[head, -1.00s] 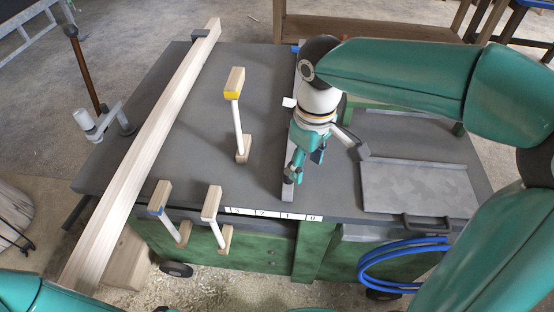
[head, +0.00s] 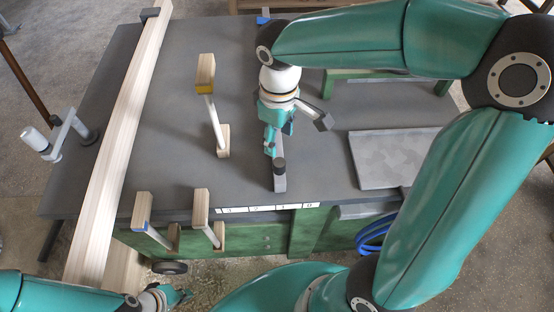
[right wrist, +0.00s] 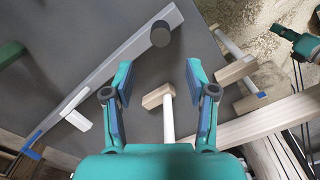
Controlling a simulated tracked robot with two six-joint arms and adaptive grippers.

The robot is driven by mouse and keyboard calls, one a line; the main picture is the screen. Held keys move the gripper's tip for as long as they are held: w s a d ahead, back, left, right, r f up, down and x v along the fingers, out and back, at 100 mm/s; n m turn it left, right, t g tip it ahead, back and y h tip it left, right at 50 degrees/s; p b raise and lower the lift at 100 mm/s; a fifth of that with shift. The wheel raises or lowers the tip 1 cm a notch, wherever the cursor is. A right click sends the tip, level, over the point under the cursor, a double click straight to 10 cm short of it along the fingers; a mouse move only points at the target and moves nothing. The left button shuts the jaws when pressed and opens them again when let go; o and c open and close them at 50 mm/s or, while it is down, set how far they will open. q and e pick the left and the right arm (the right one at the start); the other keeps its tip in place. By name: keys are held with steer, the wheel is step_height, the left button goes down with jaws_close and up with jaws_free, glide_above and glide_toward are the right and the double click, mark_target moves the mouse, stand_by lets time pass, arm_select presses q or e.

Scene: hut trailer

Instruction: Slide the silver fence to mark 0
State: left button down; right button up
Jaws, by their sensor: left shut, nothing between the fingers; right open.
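The silver fence (head: 279,184) is a long grey bar running front to back across the dark table, with a dark round knob (head: 279,165) near its front end. Its front end points roughly at mark 1 on the white scale strip (head: 267,208); mark 0 (head: 309,205) is to the right. My right gripper (head: 271,148) is open over the table, just behind and left of the knob. The fence (right wrist: 125,58) also shows in the right wrist view, beyond the open fingers (right wrist: 158,78). My left gripper (head: 180,295) is shut and empty at the lower left.
Two more sticks (head: 143,210) (head: 201,208) stand at the front edge. A long pale board (head: 120,140) lies along the left side. A grey plate (head: 385,158) is at the right.

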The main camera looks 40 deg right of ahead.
mark_target(278, 161)
step_height(278, 161, down, 10)
steer(key=shift+s+f, duration=0.1)
stand_by(0.4)
jaws_close()
